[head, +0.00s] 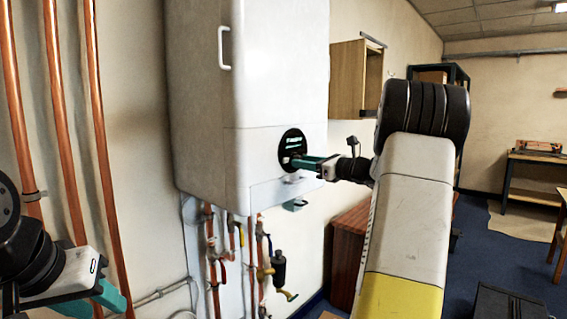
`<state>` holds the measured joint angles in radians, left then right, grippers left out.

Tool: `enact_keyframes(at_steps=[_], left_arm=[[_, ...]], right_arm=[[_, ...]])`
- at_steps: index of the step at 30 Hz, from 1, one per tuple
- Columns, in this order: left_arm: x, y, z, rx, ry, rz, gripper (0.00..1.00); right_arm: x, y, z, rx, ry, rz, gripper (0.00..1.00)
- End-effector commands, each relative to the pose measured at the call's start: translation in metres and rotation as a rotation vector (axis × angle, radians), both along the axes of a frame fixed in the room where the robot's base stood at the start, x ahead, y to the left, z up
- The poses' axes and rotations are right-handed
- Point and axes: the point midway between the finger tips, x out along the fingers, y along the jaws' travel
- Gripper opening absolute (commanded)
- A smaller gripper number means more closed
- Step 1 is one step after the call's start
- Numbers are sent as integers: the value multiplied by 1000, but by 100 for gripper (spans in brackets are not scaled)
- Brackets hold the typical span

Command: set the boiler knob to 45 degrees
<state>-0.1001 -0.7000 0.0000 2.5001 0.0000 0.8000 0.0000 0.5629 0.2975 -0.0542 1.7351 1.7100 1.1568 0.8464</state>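The boiler (278,75) is a large white cabinet on the wall, with a black round dial (292,140) low on its front face. The dial shows small pale green markings, too small to read. A small pale piece at the dial's lower left edge may be the knob (285,160); the teal fingers partly cover this area. My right gripper (296,162) reaches in from the right, its fingertips at the dial's lower part. Whether it grips the knob cannot be told. My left gripper (108,300) is at the lower left, away from the boiler, partly cut off by the frame.
Copper pipes (60,120) run up the wall at left. Pipes and valves (262,272) hang below the boiler. An open wooden wall cabinet (349,80) is right of it, and a reddish-brown wooden unit (345,258) stands below. A workbench (535,160) is far right.

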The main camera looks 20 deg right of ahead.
Motion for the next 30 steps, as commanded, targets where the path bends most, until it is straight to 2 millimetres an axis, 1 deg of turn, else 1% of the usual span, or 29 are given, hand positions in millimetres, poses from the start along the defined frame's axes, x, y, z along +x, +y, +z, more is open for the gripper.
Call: enact_keyframes(at_steps=[4,11,12,14,15,18,23,30], left_arm=[[0,0,0,0,0,0,39],[0,0,0,0,0,0,39],[0,0,0,0,0,0,39],[0,0,0,0,0,0,39],[0,0,0,0,0,0,39],[0,0,0,0,0,0,39],[0,0,0,0,0,0,39],[0,0,0,0,0,0,39]], right_arm=[[8,6,0,0,0,2,39],[9,6,0,0,0,1,39],[9,6,0,0,0,1,37],[9,6,0,0,0,2,25],[9,6,0,-1,0,1,17],[9,6,0,-1,0,1,0],[9,6,0,-19,-10,1,0],[9,6,0,-202,-118,2,0]])
